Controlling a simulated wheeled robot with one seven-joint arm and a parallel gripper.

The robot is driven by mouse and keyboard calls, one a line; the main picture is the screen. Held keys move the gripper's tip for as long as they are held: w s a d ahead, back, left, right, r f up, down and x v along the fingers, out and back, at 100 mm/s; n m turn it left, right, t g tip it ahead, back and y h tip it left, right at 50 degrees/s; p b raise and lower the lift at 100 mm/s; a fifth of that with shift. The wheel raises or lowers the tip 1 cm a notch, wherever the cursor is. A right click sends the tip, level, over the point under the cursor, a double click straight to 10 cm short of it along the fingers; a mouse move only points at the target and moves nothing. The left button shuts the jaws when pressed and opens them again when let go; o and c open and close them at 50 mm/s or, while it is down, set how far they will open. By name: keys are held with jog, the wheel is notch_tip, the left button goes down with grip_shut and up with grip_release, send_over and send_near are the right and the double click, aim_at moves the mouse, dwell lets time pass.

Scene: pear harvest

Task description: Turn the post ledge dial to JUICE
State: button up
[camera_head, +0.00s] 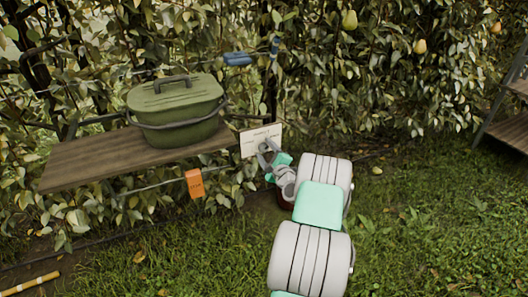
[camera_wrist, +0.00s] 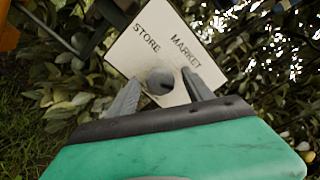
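The dial plate (camera_head: 248,142) is a white board on the post beside the right end of the wooden ledge. In the wrist view the plate (camera_wrist: 172,38) shows the words STORE and MARKET; no JUICE label can be read. A round grey knob (camera_wrist: 160,82) stands out from the plate. My gripper (camera_head: 268,154) is at the plate, seen small in the head view. In the wrist view my gripper (camera_wrist: 160,78) has its two grey fingers apart, one on each side of the knob, with visible gaps. The pointer direction cannot be told.
A green lidded pot (camera_head: 176,108) stands on the wooden ledge (camera_head: 85,165) left of the plate. An orange tag (camera_head: 194,183) hangs below the ledge. A blue object (camera_head: 238,59) is on the wire above. Leafy branches surround the post; open grass lies at the right.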

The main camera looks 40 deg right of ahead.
jog(key=v, duration=0.7)
jog(key=shift+s, duration=0.4)
jog(key=shift+a+r+p, duration=0.1)
jog(key=shift+a+p, duration=0.1)
jog(key=shift+p, duration=0.1)
jog(key=w+a+r+n+g+y+p, duration=0.1)
jog(key=w+a+r+n+y+p, duration=0.45)
jog(key=a, duration=0.45)
jog(key=a+r+n+g+y+p, duration=0.1)
jog(key=a+r+n+g+p, duration=0.1)
jog(key=a+r+n, duration=0.35)
jog(key=s+a+r+n+g+y+p, duration=0.1)
jog(key=a+r+n+g+p, duration=0.15)
jog(key=a, duration=0.55)
jog(key=a+r+n+g+y+p, duration=0.1)
jog(key=a+r+n+g+p, duration=0.15)
jog(key=a+n, duration=0.35)
jog(key=s+a+r+n+g+h+p, duration=0.1)
jog(key=s+a+r+n+g+p, duration=0.2)
jog(key=s, duration=0.8)
jog(key=s+a+r+n+g+h+p, duration=0.2)
jog(key=s+a+r, duration=0.5)
jog(key=s, duration=0.4)
jog(key=r+n+g+p, duration=0.1)
jog(key=n+p, duration=0.1)
jog(key=n, duration=0.1)
jog(key=shift+s+r, duration=0.2)
jog(key=shift+s, duration=0.2)
